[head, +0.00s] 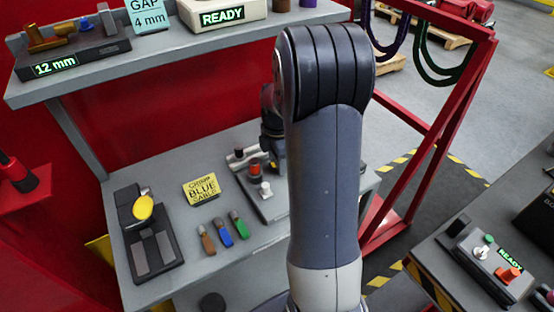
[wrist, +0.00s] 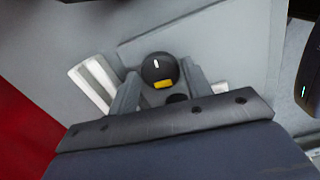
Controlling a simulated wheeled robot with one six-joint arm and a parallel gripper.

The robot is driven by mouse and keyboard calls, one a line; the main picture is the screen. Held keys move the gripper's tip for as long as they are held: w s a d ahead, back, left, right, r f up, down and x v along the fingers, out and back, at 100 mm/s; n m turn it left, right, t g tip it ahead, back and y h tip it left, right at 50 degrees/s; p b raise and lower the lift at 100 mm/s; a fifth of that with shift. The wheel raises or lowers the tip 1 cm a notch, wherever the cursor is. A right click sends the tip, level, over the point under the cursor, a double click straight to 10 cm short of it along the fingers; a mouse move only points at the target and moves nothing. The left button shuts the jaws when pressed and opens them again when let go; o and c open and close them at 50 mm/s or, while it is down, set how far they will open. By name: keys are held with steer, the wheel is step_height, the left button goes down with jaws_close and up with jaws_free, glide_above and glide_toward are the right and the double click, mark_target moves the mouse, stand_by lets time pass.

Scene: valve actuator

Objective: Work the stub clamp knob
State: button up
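In the wrist view a round black knob (wrist: 158,66) with a white mark sits on a grey surface. A small yellow piece (wrist: 164,85) shows at its near side. I take this for the stub clamp knob, but no label on it is readable. My gripper (wrist: 160,69) is open, with one grey finger on each side of the knob; whether either finger touches it I cannot tell. In the head view my gripper (head: 272,140) is above the bench's right side, partly hidden by my arm. The black knob cannot be made out there.
A grey panel with a red knob (head: 255,170) and white knob (head: 265,189) lies beside my gripper. Brown, blue and green pieces (head: 223,232), a yellow note (head: 201,189) and a black device (head: 152,250) stand left. A shelf (head: 150,59) overhangs the bench's back.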

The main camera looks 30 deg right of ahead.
steer(key=shift+o, duration=1.4)
step_height(320, 180, up, 11)
steer(key=shift+f, duration=0.15)
step_height(320, 180, down, 11)
steer(key=shift+r, duration=0.15)
